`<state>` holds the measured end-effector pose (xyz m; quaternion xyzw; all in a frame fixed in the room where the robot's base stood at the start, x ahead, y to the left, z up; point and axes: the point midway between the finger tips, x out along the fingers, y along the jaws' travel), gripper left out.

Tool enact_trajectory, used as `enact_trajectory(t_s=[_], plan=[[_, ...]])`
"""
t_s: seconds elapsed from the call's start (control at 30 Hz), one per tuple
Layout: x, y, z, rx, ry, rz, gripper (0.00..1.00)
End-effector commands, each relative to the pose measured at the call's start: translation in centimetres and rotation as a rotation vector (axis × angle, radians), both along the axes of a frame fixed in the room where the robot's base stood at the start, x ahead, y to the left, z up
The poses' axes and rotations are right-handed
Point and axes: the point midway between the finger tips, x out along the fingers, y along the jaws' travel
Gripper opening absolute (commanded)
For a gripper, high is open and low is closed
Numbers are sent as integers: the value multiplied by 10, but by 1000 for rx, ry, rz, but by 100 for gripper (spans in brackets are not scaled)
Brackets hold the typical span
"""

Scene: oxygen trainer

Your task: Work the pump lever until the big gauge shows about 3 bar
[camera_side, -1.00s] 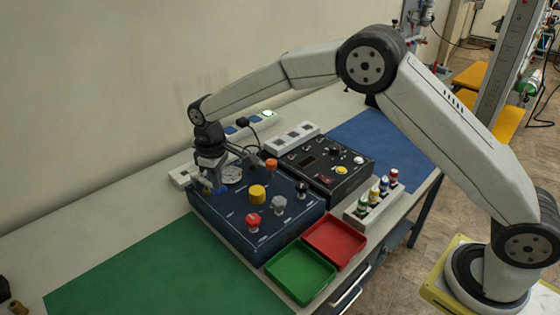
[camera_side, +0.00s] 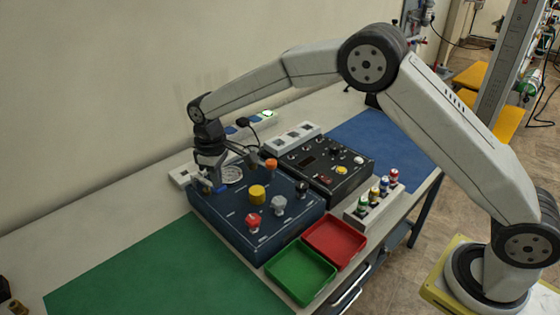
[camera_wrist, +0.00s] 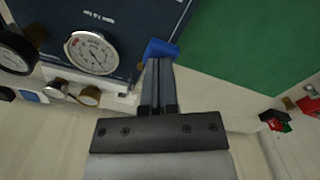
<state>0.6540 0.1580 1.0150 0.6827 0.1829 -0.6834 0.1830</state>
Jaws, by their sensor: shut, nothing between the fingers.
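The dark blue panel (camera_side: 235,225) carries the big gauge (camera_side: 232,174), a round white dial at its far left corner. In the wrist view the big gauge (camera_wrist: 91,53) faces me at a slant, and its reading is too small to tell. A blue piece (camera_wrist: 160,48), seemingly the pump lever's grip, sits at the panel edge just beyond my fingertips. My gripper (camera_wrist: 158,64) is shut and empty, its tips at or very near the blue piece; I cannot tell if they touch. In the side view my gripper (camera_side: 208,186) partly hides that corner.
Yellow (camera_side: 257,194), red (camera_side: 253,221), grey and black knobs stand on the panel. A black control box (camera_side: 325,165) is behind it. Red (camera_side: 335,242) and green (camera_side: 300,272) trays lie in front. A green mat (camera_side: 150,275) leaves clear room at left.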

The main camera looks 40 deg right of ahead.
Motion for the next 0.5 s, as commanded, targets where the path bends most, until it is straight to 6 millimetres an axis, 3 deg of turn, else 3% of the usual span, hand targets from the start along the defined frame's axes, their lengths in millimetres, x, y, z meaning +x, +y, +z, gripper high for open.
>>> enact_trajectory(t_s=[0.5], plan=[[0,0,3,1,-2,0,0]])
